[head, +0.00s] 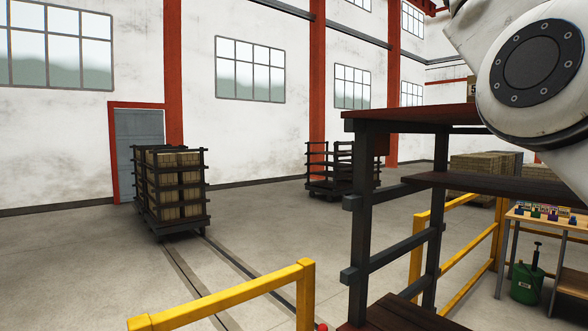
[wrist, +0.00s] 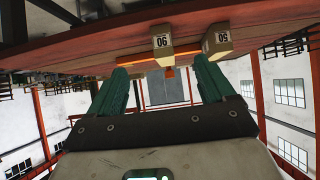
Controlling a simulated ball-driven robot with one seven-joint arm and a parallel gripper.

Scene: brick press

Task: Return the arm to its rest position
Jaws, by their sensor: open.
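My arm shows in the head view as a large white joint (head: 535,70) at the upper right, close to the camera. My gripper is outside the head view. In the wrist view my gripper (wrist: 162,75) is open, its two green fingers wide apart with nothing held between them. The wrist picture looks upside down. Beyond the fingertips are two tan blocks with number labels, one near the middle (wrist: 161,42) and one to the right (wrist: 222,40). They are on a red-brown board.
A dark stand with a red-brown top (head: 410,115) is close at the right, under my arm. Yellow railings (head: 240,298) stand in front. A caged brick cart (head: 178,185) is on the left by floor rails. A workbench (head: 545,218) and green can (head: 527,283) are at right.

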